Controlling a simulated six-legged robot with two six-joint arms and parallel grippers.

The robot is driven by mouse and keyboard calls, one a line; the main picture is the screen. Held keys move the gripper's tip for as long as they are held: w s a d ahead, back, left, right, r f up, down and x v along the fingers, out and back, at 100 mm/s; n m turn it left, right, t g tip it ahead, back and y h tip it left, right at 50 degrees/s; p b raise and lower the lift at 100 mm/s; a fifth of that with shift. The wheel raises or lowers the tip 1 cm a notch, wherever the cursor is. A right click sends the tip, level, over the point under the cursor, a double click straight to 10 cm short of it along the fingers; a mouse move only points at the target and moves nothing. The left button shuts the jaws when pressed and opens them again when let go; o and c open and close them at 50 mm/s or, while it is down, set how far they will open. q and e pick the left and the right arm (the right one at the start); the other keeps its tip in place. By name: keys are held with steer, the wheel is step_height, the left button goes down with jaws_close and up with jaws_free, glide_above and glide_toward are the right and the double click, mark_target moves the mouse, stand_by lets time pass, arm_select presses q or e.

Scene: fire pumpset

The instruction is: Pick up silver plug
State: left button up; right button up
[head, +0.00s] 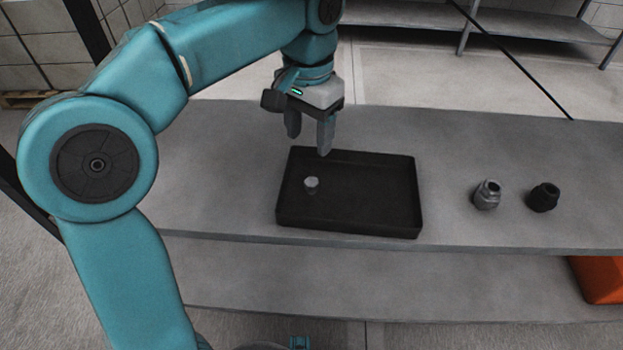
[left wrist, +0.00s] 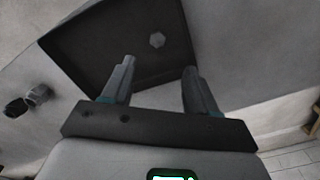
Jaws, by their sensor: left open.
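The silver plug (head: 311,184) stands in the left part of a black tray (head: 370,229) on the grey table. It is small with a hexagonal top. In the left wrist view the plug (left wrist: 157,40) shows beyond the fingertips, inside the dark tray (left wrist: 90,73). My left gripper (head: 309,143) is open and empty, pointing down above the tray's back left edge, apart from the plug. Its two fingers also show in the left wrist view (left wrist: 159,72). My right gripper is in neither view.
A silver fitting (head: 487,195) and a black fitting (head: 543,197) stand on the table (head: 215,160) right of the tray. An orange object (head: 598,279) is on the lower shelf at the right. A metal rack (head: 500,20) stands behind. The table left of the tray is clear.

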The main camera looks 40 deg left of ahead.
arm_select(q)
steer(key=b, duration=0.3)
glide_above(311, 183)
step_height(311, 183, down, 7)
steer(key=shift+a+r, duration=0.15)
steer(key=shift+r, duration=0.05)
step_height(311, 183, down, 5)
steer(key=b, duration=0.3)
steer(key=shift+f, duration=0.1)
jaws_close()
